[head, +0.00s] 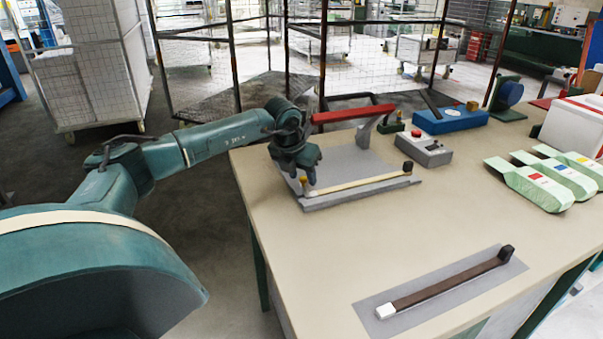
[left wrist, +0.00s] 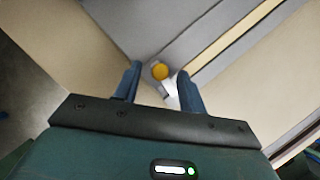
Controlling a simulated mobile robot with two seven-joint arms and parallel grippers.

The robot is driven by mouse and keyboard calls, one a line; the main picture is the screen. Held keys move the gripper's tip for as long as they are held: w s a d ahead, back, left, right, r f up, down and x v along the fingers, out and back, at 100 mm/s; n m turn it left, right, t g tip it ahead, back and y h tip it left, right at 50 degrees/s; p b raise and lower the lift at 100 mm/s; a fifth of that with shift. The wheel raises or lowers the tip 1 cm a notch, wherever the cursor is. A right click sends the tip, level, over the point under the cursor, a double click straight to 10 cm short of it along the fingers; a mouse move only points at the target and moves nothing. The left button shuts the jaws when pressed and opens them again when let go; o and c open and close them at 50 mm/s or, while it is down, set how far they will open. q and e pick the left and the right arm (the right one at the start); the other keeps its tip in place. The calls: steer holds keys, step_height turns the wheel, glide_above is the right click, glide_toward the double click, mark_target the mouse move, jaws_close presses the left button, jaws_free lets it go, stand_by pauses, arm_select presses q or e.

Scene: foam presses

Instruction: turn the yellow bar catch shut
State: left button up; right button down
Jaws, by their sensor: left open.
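The yellow bar catch (head: 362,184) is a long pale yellow bar lying along a grey strip at the near edge of a grey plate. Its right end meets a black block, and a yellow knob (head: 303,180) is at its left end. My left gripper (head: 308,184) points down over that left end, open. In the left wrist view the yellow knob (left wrist: 160,71) shows between the tips of my left gripper (left wrist: 158,80), with a gap on both sides. The pale bar (left wrist: 236,35) runs to the upper right. My right gripper is out of view.
A red lever (head: 352,114) stands over the grey plate (head: 355,155) behind my wrist. A grey box with a red button (head: 425,149) is to the right. A brown bar (head: 445,280) lies on a grey plate in front. Green cartons (head: 530,184) lie at right. The table middle is clear.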

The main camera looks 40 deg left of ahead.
arm_select(q)
steer(key=shift+c, duration=0.5)
jaws_close()
steer(key=shift+d+n+y, duration=0.1)
steer(key=shift+n+y, duration=0.2)
steer(key=shift+n, duration=0.5)
steer(key=shift+o, duration=0.5)
jaws_free()
steer(key=v, duration=1.3)
steer(key=shift+r+b, duration=0.2)
steer(key=shift+b, duration=0.2)
steer(key=shift+w, duration=0.15)
